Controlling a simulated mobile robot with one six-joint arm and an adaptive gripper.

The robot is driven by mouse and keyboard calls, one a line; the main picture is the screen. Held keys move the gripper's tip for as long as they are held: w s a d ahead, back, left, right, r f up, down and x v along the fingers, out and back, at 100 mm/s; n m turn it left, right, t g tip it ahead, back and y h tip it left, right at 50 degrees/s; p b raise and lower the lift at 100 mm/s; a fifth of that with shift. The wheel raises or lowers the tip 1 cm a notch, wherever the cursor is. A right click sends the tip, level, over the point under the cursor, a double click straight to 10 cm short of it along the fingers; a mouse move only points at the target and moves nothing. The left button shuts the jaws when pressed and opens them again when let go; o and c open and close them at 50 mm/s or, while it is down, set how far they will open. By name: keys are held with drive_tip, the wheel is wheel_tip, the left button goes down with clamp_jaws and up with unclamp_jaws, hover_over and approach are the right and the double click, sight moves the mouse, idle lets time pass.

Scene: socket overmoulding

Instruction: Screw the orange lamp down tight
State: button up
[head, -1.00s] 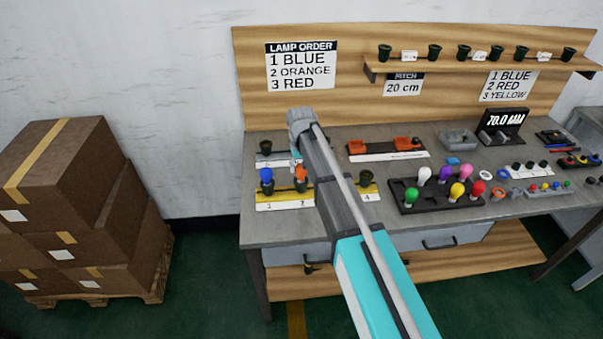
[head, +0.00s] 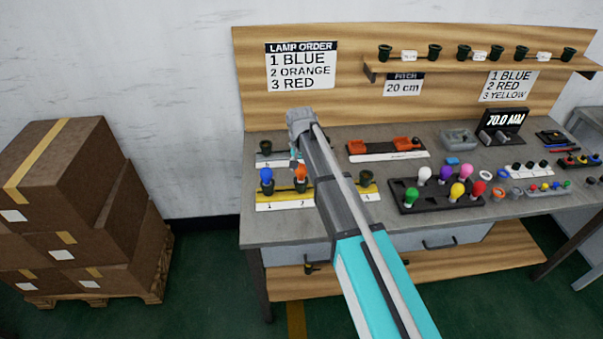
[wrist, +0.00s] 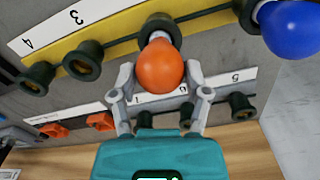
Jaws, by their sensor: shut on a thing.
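The orange lamp (wrist: 160,68) sits in the dark socket (wrist: 160,27) at place 2 of the yellow strip, with a bit of its pale neck showing between bulb and socket in the wrist view. My gripper (wrist: 160,82) has its two grey fingers against the sides of the orange bulb and is shut on it. In the head view the orange lamp (head: 301,173) is upright, and my arm hides part of the strip. The blue lamp (wrist: 292,28) stands in the socket beside it, at place 1; it also shows in the head view (head: 266,176).
Empty sockets (wrist: 84,61) stand further along the yellow strip (head: 368,187). A second row with a white label strip (wrist: 220,82) and dark sockets lies behind. A black tray (head: 442,208) of coloured lamps stands to the right. Cardboard boxes (head: 70,190) stand left of the bench.

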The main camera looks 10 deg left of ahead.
idle(0.4)
drive_tip(key=shift+m, duration=2.3)
drive_tip(key=shift+m, duration=2.3)
drive_tip(key=shift+f+m, duration=0.1)
drive_tip(key=shift+m, duration=2.2)
